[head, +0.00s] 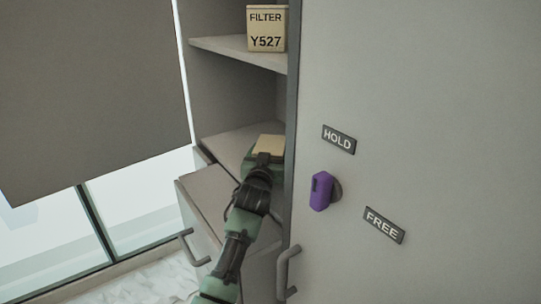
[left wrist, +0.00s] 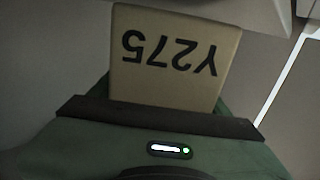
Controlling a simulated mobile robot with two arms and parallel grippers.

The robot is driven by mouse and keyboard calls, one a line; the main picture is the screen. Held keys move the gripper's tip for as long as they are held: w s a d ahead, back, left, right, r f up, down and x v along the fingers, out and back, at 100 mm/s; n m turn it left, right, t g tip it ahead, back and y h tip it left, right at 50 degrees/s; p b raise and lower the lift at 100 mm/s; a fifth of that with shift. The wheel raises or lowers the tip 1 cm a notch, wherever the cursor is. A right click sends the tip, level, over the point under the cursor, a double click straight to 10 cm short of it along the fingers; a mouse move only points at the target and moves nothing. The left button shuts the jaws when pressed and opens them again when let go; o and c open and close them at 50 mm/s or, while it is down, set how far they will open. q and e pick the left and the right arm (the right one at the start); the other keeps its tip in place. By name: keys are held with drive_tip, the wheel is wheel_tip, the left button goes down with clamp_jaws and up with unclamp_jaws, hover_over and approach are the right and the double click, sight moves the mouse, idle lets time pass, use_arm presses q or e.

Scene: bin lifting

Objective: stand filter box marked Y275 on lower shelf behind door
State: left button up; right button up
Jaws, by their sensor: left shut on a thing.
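The tan filter box shows the marking Y275 upside down in the left wrist view (left wrist: 175,65). My left gripper (left wrist: 165,105) is shut on it. In the head view my left gripper (head: 264,158) reaches into the cabinet at the lower shelf (head: 225,145), and the top of the box (head: 271,144) shows just past it. The box's base is hidden, so I cannot tell whether it touches the shelf. A large grey panel, seemingly the door (head: 430,120), covers the right side and hides part of the shelf. My right gripper is not in view.
Another box marked FILTER Y527 (head: 266,28) stands on the upper shelf (head: 240,50). A purple knob (head: 321,190) sits on the grey panel between labels HOLD (head: 339,139) and FREE (head: 384,225). A drawer-like front with a handle (head: 190,247) juts out below the lower shelf.

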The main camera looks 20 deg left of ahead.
use_arm(q)
drive_tip(key=shift+f, duration=0.75)
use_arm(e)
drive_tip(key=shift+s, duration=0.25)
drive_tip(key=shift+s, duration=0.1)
use_arm(q)
drive_tip(key=o, duration=1.7)
drive_tip(key=shift+f, duration=0.15)
